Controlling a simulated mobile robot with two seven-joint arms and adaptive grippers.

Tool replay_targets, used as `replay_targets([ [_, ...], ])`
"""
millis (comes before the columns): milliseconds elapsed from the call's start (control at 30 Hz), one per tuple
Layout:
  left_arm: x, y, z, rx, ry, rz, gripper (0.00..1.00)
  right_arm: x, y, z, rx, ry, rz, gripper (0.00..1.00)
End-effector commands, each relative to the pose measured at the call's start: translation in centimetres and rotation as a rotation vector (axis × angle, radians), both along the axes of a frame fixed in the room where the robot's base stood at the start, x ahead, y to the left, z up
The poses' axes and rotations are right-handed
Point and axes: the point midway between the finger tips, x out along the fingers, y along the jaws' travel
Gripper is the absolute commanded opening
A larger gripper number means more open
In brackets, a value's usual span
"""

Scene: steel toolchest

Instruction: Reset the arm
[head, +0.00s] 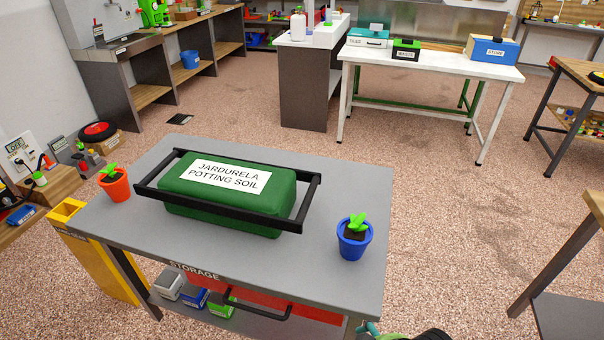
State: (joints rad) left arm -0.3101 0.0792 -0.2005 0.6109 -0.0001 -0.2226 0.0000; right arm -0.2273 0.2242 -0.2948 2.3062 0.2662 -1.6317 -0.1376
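A grey-topped table (330,290) labelled STORAGE stands in front of me. On it lies a green block labelled JARDURELA POTTING SOIL (180,195) within a black frame with handles (313,190). A small plant in an orange pot (116,188) stands upright at the table's left end. A plant in a blue pot (354,243) stands upright at the right.
Below the tabletop are a red drawer front (280,302) with a black handle and several small boxes (194,297). A yellow bin (70,215) stands at the left. A white table (430,62) stands behind. Speckled floor is open to the right.

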Motion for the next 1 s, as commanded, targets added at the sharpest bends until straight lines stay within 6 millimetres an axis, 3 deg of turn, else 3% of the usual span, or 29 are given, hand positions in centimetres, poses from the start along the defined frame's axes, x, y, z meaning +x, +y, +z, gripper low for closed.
replay_targets([
  [467,2.0,-0.2,0.1,-0.003,-0.034,0.001,0.62,-7.9,-8.0,-1.3,-0.112,0.057,-0.435,1.00],
  [600,2.0,-0.1,0.1,-0.003,-0.033,0.001,0.62,-6.7,-7.6,-4.6,-0.112,0.069,-0.418,1.00],
  [867,1.6,-0.1,0.1,-0.003,-0.027,0.001,0.62,-6.3,-7.4,-11.2,-0.120,0.099,-0.409,1.00],
  [1000,1.4,-0.1,0.1,-0.002,-0.024,0.001,0.62,-6.8,-7.3,-16.3,-0.126,0.123,-0.404,1.00],
])
